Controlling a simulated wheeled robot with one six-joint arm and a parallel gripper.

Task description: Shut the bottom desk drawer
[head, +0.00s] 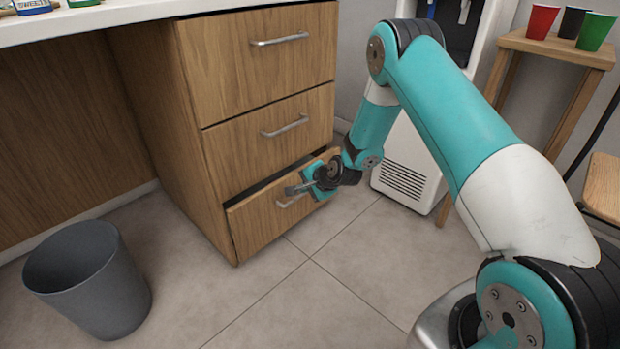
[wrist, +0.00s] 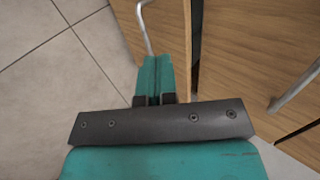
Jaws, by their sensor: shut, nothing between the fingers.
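The bottom desk drawer (head: 262,219) stands a little open, with a dark gap above its front, in the head view. Its metal handle (head: 291,199) is partly hidden by my gripper. My gripper (head: 290,190) is shut and empty, close in front of the drawer front near the handle; I cannot tell whether it touches. In the wrist view the shut fingers (wrist: 154,78) lie beside the drawer front (wrist: 168,30), with the handle (wrist: 146,28) just beyond the tips. The middle drawer (head: 265,138) and top drawer (head: 255,60) look shut.
A grey bin (head: 90,280) stands on the floor at the left. A white water dispenser (head: 405,165) and a wooden stand (head: 560,48) with coloured cups are behind my arm at the right. The tiled floor (head: 290,290) before the drawers is clear.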

